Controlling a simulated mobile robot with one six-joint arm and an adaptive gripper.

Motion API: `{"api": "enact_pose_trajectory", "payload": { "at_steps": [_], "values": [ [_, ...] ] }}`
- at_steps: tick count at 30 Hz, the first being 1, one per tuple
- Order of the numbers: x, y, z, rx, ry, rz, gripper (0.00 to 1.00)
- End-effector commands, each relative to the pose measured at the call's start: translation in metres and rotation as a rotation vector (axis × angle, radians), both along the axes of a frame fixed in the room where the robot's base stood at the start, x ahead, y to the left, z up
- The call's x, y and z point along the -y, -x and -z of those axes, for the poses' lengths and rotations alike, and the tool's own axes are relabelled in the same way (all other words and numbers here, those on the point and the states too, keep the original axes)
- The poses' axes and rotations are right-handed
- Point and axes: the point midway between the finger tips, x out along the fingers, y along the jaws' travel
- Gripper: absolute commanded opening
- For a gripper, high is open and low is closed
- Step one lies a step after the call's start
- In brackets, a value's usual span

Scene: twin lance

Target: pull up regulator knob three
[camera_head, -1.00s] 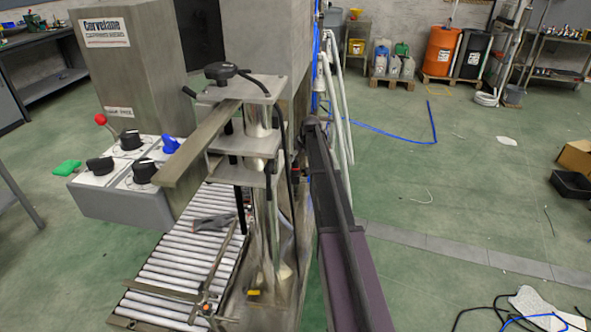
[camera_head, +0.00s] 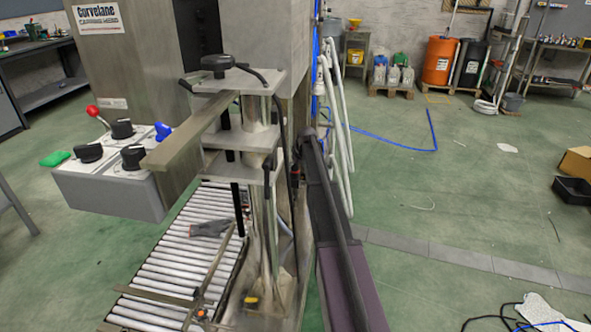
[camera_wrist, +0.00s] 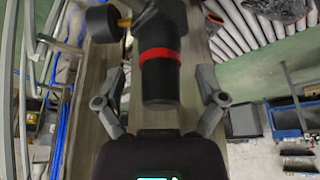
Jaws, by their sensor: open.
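In the wrist view a black cylindrical knob with a red ring (camera_wrist: 160,78) lies between the fingers of my gripper (camera_wrist: 161,88). The fingers stand open on its left and right, with a visible gap on each side. A second dark round part with a brass fitting (camera_wrist: 103,24) sits at its upper left. No number is readable, so I cannot tell which regulator this is. In the head view a small red-and-black part (camera_head: 294,168) shows behind the steel column; I cannot tell if it is the same knob. My gripper cannot be made out in the head view.
A steel column (camera_head: 262,140) with a black top handwheel (camera_head: 220,64) stands over a roller conveyor (camera_head: 180,262). A grey control box (camera_head: 112,185) is at left. Blue hoses (camera_wrist: 68,120) and pale pipes (camera_wrist: 30,70) run along the wrist view's left.

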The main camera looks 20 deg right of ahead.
Motion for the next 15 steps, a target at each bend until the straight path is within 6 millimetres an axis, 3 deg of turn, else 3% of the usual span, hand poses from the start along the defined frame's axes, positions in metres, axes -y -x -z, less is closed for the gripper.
{"api": "enact_pose_trajectory", "payload": {
  "at_steps": [5, 13, 14, 15],
  "values": [
    [-0.0003, -0.0002, -0.0002, 0.0, 0.0, 0.0, 0.86],
    [-0.002, -0.0004, -0.0001, 0.0, 0.0, -0.002, 0.06],
    [-0.0021, -0.0004, -0.0001, 0.0, 0.0, -0.002, 0.0],
    [-0.0022, -0.0003, -0.0001, 0.0, -0.001, -0.003, 0.0]
  ]
}}
